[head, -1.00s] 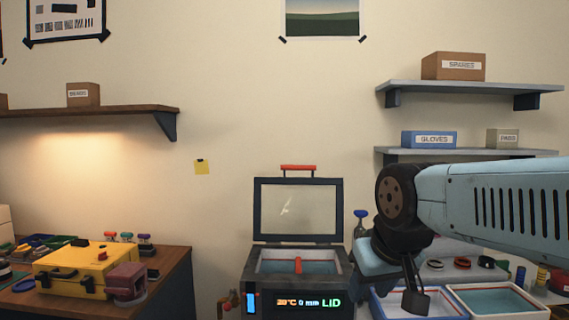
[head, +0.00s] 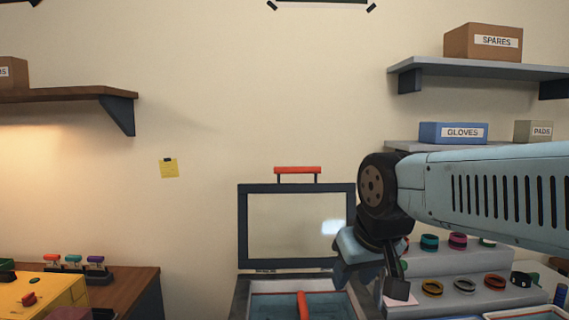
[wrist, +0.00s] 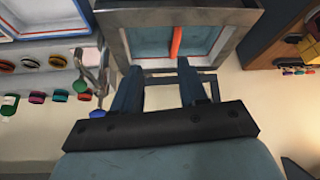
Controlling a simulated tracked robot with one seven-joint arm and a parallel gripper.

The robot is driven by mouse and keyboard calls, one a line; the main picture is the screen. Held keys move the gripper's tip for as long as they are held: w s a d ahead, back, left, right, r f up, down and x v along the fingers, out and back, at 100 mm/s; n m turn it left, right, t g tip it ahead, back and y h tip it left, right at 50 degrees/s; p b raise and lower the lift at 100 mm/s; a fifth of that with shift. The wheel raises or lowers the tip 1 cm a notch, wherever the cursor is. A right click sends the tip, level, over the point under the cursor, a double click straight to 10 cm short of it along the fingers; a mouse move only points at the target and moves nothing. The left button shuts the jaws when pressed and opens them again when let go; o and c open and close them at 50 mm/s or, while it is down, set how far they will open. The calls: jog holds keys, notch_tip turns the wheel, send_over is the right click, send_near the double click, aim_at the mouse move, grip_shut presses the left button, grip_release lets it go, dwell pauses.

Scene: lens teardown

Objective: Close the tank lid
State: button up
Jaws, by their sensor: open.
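The tank lid (head: 243,225), a dark frame with a clear pane, stands upright and open at the back of the tank (head: 240,300). A red handle (head: 298,170) sits on its top edge. The tank's open top shows bluish contents and a red bar (head: 303,303); its front is out of frame. My gripper (head: 375,285) is right of the lid in the head view, partly hidden by my wrist. In the wrist view my gripper (wrist: 160,80) is open, its fingers apart and pointing toward the tank (wrist: 185,67), with part of the dark lid frame (wrist: 208,88) showing behind. I see no contact with the lid.
Stepped stands with colored rings (head: 465,286) lie right of the tank. Wall shelves (head: 480,68) hang at upper right. A yellow case (head: 40,292) sits on the left bench.

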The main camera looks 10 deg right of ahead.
jog(key=shift+w+d, duration=0.1)
jog(key=shift+w, duration=0.05)
jog(key=shift+o, duration=0.2)
jog(key=shift+o, duration=0.3)
jog(key=shift+w+r, duration=0.1)
jog(key=shift+r, duration=0.1)
jog(key=w+r+n+g, duration=0.2)
jog(key=w+r+n, duration=0.3)
jog(key=w+r, duration=0.55)
jog(key=w+r+n+g, duration=0.2)
jog(key=w+r+n, duration=0.4)
jog(key=w, duration=0.8)
jog(key=w+r+n+g, duration=0.1)
jog(key=w+r+n, duration=0.4)
jog(key=w+r, duration=0.6)
jog(key=f, duration=1.4)
jog(key=shift+w+d+f, duration=0.25)
jog(key=shift+w+d, duration=0.15)
jog(key=shift+c, duration=0.2)
